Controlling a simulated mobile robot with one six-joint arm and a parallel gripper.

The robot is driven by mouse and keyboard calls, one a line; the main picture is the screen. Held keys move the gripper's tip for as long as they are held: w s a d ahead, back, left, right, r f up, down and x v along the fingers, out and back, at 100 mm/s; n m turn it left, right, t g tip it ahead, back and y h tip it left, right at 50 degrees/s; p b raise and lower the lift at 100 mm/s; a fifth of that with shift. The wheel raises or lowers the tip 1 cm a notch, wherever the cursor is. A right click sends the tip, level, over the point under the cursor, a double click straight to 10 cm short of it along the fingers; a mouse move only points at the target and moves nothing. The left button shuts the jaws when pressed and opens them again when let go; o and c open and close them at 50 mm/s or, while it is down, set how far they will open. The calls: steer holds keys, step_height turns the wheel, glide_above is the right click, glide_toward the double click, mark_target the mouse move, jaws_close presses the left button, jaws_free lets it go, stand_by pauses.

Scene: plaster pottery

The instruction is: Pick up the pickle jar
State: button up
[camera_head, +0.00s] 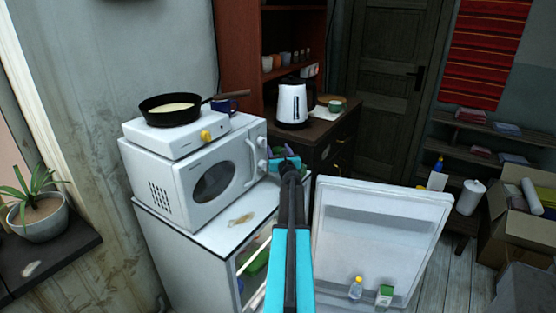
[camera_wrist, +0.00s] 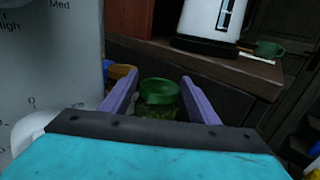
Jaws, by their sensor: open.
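The pickle jar (camera_wrist: 158,92), with a green lid and greenish contents, stands upright in the wrist view. My gripper (camera_wrist: 160,79) is open, with one purple finger on each side of the jar as seen from the wrist. The picture does not show whether the fingers touch it, and the jar's lower part is hidden behind my gripper body. In the head view my gripper (camera_head: 284,162) is just right of the microwave, at the far end of my arm.
The white microwave (camera_head: 190,190) stands close left, with a hotplate and pan on top. An orange-lidded container (camera_wrist: 122,72) is beside my left finger. A kettle (camera_head: 293,104) stands on the dark cabinet behind. The open fridge door (camera_head: 380,230) is right of my arm.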

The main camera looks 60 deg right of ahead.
steer(key=shift+c, duration=0.2)
stand_by(0.4)
steer(key=shift+r, duration=0.1)
jaws_close()
